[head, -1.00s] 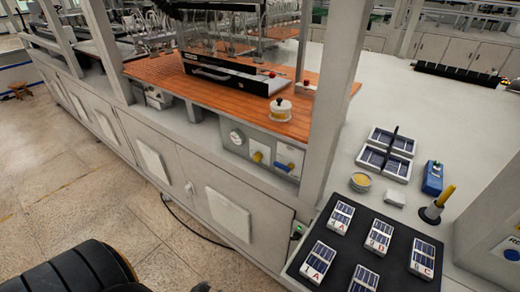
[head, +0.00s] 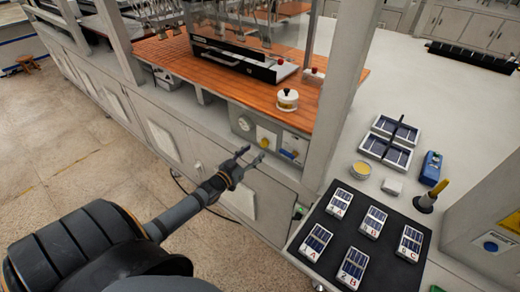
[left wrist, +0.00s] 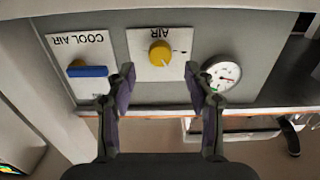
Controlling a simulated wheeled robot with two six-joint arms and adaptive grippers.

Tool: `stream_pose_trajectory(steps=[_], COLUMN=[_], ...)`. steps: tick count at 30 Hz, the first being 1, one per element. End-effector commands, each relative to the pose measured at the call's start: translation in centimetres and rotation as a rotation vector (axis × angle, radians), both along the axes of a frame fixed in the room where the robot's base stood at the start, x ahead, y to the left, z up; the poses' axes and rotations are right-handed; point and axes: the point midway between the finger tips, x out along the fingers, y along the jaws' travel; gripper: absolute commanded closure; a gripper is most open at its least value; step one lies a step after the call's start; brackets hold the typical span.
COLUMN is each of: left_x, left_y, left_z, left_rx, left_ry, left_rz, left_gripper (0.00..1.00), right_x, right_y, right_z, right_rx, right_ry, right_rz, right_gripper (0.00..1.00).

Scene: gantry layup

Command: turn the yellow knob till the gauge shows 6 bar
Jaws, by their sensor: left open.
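The yellow knob (head: 265,143) sits on a white plate on the front panel of the bench. In the left wrist view the knob (left wrist: 160,53) is on a plate marked AIR, seen upside down. The round gauge (head: 245,124) is left of the knob in the head view. In the left wrist view the gauge (left wrist: 221,74) is right of it, partly behind a finger; its reading is too small to tell. My left gripper (head: 250,155) is open and empty in front of the panel, apart from the knob. My right gripper is not in view.
A blue lever (left wrist: 88,71) on a COOL AIR plate is beside the knob. A white pot with a black knob (head: 287,100) stands on the orange worktop above. A post (head: 340,90) rises to the right. A black mat (head: 335,247) holds several panel pieces.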

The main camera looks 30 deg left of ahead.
Motion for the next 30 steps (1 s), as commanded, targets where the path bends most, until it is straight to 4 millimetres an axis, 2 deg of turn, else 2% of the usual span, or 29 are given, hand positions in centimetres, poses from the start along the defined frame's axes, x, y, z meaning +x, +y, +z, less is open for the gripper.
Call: stream_pose_trajectory(steps=[1,3,9,20,30], left_x=[1.2,2.6,4.5,5.0,5.0], left_y=[-0.1,-0.2,-0.3,-0.4,-0.4], left_z=[-0.4,-0.3,0.0,-0.1,-0.1], left_rx=[0.000,0.000,0.000,0.000,0.001], left_ry=[-0.004,-0.003,0.000,0.002,0.002], left_rz=[0.001,0.002,0.001,0.000,0.000], left_gripper=[0.47,0.47,0.47,0.47,0.93], right_x=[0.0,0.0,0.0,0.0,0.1], right_y=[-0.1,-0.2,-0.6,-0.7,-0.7], right_z=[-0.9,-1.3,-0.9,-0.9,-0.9], right_rx=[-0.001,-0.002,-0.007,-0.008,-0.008], right_ry=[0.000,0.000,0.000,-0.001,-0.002], right_rz=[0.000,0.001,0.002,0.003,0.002], right_gripper=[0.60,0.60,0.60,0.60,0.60])
